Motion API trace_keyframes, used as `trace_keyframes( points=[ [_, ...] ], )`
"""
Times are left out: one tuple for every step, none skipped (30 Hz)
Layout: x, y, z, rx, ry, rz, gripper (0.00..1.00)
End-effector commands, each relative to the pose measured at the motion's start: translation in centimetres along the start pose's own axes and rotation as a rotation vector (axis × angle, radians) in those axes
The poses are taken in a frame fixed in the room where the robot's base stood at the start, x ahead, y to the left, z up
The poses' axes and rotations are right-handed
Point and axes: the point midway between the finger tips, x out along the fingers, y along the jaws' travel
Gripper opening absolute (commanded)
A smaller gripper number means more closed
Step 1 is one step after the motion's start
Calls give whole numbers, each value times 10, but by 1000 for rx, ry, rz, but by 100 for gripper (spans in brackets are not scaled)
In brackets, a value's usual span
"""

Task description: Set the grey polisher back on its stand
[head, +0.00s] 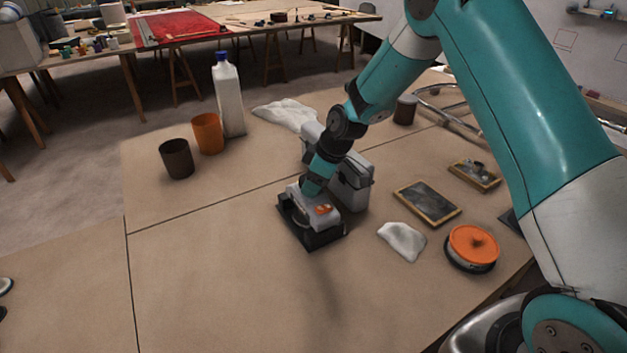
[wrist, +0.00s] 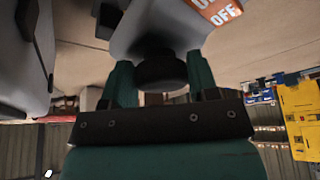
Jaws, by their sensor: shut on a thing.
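The grey polisher (head: 309,199), with an orange label on top, is at the middle of the table in the head view. It is in or just above a black stand (head: 310,238) with raised edges; I cannot tell whether it rests fully there. My gripper (head: 314,183) comes down on it from above. In the wrist view the two teal fingers of my gripper (wrist: 160,75) are on either side of a dark round part under the polisher's grey body (wrist: 160,22), which carries an orange "OFF" label. The polisher's underside is hidden.
A grey machine (head: 352,183) stands close behind the stand. A white cloth (head: 402,240), an orange-topped round tin (head: 473,246) and a dark framed plate (head: 427,202) lie to the right. Brown (head: 177,160) and orange (head: 208,134) cups stand left. The front table is clear.

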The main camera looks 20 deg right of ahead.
Motion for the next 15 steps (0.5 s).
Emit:
trace_keyframes(
  points=[
    [1,1,0,-1,3,2,24],
    [1,1,0,-1,3,2,24],
    [2,1,0,-1,3,2,24],
    [2,1,0,-1,3,2,24],
    [3,1,0,-1,3,2,24],
    [3,1,1,-1,3,2,24],
    [4,1,1,-1,3,2,24],
    [4,1,1,-1,3,2,24],
    [5,1,1,-1,3,2,24],
    [6,1,2,-1,3,2,24],
    [6,1,2,-1,3,2,24],
    [7,1,2,-1,3,2,24],
    [7,1,2,-1,3,2,24],
    [7,1,2,-1,3,2,56],
    [6,1,2,-1,3,2,65]
  ],
)
